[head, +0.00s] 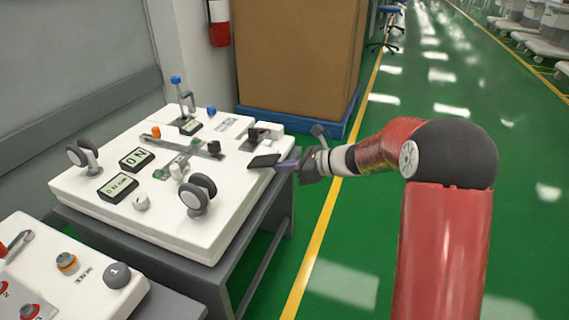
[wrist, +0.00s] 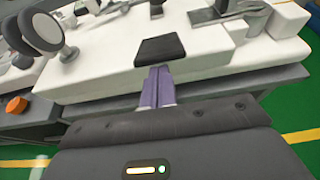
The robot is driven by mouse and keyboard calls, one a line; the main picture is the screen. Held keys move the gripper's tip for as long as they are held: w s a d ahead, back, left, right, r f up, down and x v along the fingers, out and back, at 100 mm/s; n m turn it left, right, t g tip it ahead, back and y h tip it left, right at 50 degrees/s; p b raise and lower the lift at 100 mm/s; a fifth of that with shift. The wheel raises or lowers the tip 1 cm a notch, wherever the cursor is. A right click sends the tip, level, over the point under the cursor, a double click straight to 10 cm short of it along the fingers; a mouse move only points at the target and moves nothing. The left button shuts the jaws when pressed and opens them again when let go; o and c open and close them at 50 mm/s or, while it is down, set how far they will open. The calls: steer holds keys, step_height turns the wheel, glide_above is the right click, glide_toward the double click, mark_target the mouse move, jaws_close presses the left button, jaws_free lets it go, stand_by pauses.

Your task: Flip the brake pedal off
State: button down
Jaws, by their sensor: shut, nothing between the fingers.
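A flat black pedal (head: 263,160), which looks like the brake pedal, juts from the right edge of the white panel. It also shows in the wrist view (wrist: 160,49), just ahead of the fingertips. My gripper (head: 279,165) is at the panel's right side, its purple fingers pointing left at the pedal. In the wrist view the fingers (wrist: 159,72) are together and empty, with their tips at the pedal's near edge. I cannot tell whether they touch it or sit slightly under it. The pedal's underside is hidden.
The white panel (head: 165,215) carries knobs, wheels, levers and displays, and stands on a grey table (head: 235,280). A second panel (head: 100,300) is at lower left. A large brown box (head: 295,55) on a blue pallet stands behind. Green floor is free to the right.

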steer(key=shift+a+r+p, duration=0.1)
steer(key=shift+r+p, duration=0.2)
steer(key=shift+r, duration=0.2)
steer(key=shift+w+a+r, duration=0.1)
steer(key=shift+r, duration=0.25)
step_height(320, 180, down, 5)
steer(key=d+b, duration=0.2)
steer(key=s+d+r, duration=0.3)
steer(key=d+r, duration=0.3)
steer(key=shift+s+d+r, duration=0.15)
steer(key=shift+d+r, duration=0.2)
steer(key=shift+d, duration=0.05)
